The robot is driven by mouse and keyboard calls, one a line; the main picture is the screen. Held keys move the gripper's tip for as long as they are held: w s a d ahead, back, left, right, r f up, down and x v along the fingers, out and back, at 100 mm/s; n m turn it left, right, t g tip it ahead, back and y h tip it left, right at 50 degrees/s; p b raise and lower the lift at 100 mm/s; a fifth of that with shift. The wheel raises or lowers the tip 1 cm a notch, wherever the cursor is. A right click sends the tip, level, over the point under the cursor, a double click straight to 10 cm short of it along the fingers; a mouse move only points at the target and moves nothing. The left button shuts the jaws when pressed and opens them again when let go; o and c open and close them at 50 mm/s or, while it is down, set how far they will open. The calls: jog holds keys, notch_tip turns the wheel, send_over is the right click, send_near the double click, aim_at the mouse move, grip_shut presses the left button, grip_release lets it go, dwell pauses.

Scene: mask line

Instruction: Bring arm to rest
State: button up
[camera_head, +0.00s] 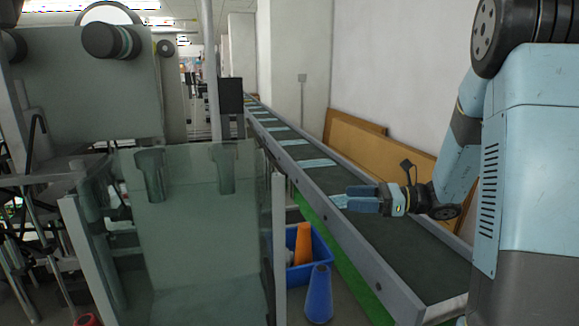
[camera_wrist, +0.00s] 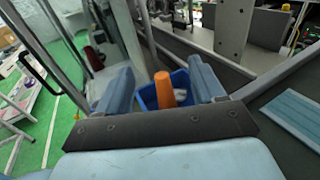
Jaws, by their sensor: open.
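My gripper (camera_head: 358,199) is at the end of my arm, over the conveyor belt in the head view. In the wrist view its two blue fingers (camera_wrist: 160,90) stand wide apart with nothing between them. The orange cone and the blue bin show beyond the gap, well below the fingers. My arm (camera_head: 455,175) is bent and reaches left from my body at the right of the head view.
A long conveyor (camera_head: 375,235) with several light blue masks (camera_head: 317,163) runs into the distance. A blue bin (camera_head: 321,262) holds an orange cone (camera_head: 303,245); a blue cone (camera_head: 319,293) stands beside it. A machine with a clear panel (camera_head: 195,235) fills the left. Brown boards (camera_head: 370,150) lean on the wall.

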jog(key=s+a+r+n+g+h, duration=0.1)
jog(key=s+n+g+h, duration=0.1)
jog(key=s+n+h, duration=0.45)
jog(key=s+a+r+n+g+h, duration=0.15)
jog(key=s+n, duration=0.25)
jog(key=s, duration=0.6)
jog(key=s+d+r+n+t+h, duration=0.5)
jog(key=s+d+n+t+h, duration=0.1)
jog(key=s+d+n+h, duration=0.1)
jog(key=shift+s+d+n+h, duration=0.15)
jog(key=shift+d+n+h, duration=0.7)
jog(key=shift+n+h, duration=0.3)
